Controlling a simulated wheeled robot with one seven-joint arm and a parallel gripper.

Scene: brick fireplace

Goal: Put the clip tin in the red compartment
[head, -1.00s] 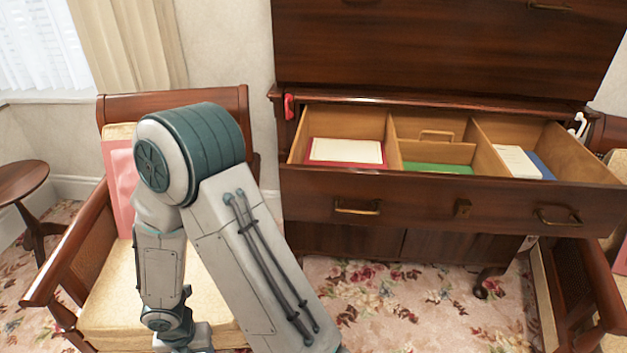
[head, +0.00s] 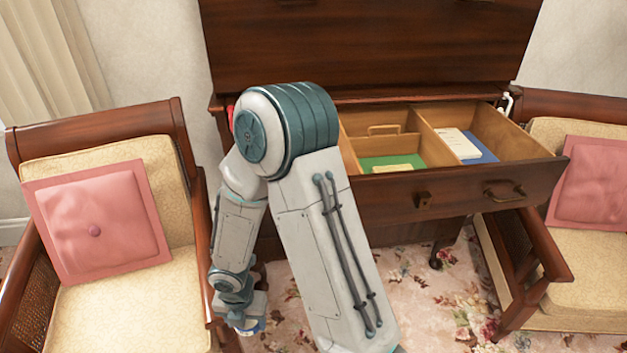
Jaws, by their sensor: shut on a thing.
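My gripper (head: 240,315) is low in the head view, beside the right front of the left armchair and well below the drawer. It is shut on a small blue and pale yellow thing, apparently the clip tin (head: 252,328), mostly hidden by the gripper. The open drawer (head: 390,203) has a middle compartment with a green floor (head: 411,154) and a right compartment with a blue floor (head: 485,156). The red compartment at its left end is hidden behind my arm.
A cream pad (head: 392,168) lies on the green floor and a white pad (head: 458,145) on the blue one. An armchair with a pink cushion (head: 97,222) stands left, another (head: 590,183) right. Patterned carpet (head: 440,300) is free in front of the drawer.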

